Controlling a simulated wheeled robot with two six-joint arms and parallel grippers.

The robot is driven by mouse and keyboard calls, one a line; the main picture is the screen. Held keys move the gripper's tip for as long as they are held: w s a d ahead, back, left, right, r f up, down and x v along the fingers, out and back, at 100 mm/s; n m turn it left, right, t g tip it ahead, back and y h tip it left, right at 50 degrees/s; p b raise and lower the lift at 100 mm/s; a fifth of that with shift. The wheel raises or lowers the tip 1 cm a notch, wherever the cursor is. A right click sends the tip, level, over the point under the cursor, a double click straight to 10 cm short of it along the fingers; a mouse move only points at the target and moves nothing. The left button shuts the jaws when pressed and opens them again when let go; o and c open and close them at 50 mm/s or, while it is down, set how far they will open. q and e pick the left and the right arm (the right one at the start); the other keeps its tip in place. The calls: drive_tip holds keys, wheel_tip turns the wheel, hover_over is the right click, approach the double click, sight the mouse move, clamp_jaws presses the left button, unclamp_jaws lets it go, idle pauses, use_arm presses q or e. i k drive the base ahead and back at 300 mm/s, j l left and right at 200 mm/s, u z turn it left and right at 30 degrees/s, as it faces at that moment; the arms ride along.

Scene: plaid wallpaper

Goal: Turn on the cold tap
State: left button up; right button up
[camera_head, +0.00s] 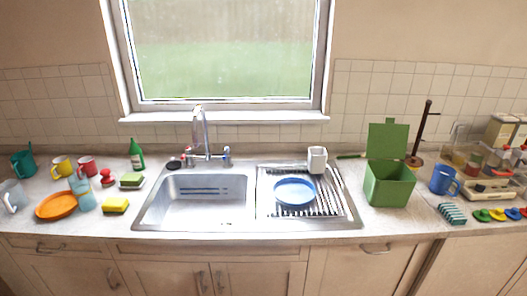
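The mixer tap stands behind the sink, with a tall chrome spout (199,130) that arches upward. The cold tap handle (227,155), with a blue mark, is at the right of the spout. The hot tap handle (187,155), with a red mark, is at the left. Both handles are too small for their turned position to be clear. No water stream can be made out above the sink basin (195,212). Neither of my grippers is in view.
A blue plate (294,190) and a white mug (317,160) are on the drainer right of the basin. A green bin (389,184) is further right. The counter's front edge is clear before the sink.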

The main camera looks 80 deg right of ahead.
sight(226, 150)
drive_tip(key=z, duration=2.3)
drive_tip(key=j+z, duration=0.15)
drive_tip(key=z, duration=0.15)
drive_tip(key=j+z, duration=0.1)
drive_tip(key=z, duration=0.2)
